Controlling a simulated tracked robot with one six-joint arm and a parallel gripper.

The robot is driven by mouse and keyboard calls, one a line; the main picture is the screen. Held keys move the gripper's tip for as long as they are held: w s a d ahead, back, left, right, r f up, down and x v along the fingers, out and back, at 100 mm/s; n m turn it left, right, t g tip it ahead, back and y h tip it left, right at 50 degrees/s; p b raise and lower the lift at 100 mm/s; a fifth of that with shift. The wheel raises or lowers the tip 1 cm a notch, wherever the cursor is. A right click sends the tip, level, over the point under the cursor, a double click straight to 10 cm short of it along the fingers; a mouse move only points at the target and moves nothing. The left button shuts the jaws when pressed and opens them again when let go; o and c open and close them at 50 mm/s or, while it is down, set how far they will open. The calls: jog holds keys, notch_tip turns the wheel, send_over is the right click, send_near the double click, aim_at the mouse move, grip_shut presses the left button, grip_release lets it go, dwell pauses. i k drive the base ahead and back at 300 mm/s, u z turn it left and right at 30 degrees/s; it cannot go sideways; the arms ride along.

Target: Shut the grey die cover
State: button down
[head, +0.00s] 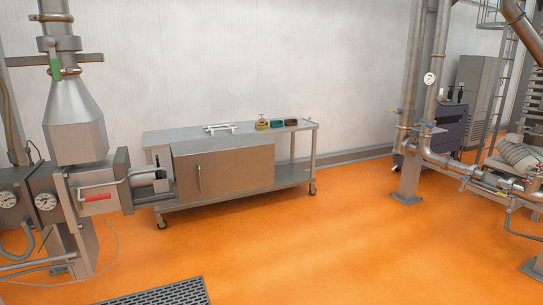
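The panel looks flat against the box, and I see no clear gap. To its left, a grey machine block (100,188) carries a red-gripped handle (96,198) and a bent metal bar. A short metal piece (160,181) lies between this block and the box. My gripper is not in view.
A wheeled steel trolley (262,133) holds a white rack (220,127) and several small coloured containers (276,124). A dark floor grating (160,294) lies at the front. Pipes on a post (408,165) stand at right. The orange floor (310,235) between is clear.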

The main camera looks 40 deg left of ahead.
aim_at(205, 169)
jog(key=u, duration=0.15)
jog(key=i, duration=0.85)
jog(key=u, duration=0.4)
jog(key=i, duration=0.95)
jog(key=u, duration=0.55)
jog(key=i, duration=0.75)
jog(key=u, duration=0.8)
jog(key=i, duration=0.55)
jog(key=u, duration=0.9)
jog(key=i, duration=0.7)
jog(key=u, duration=0.9)
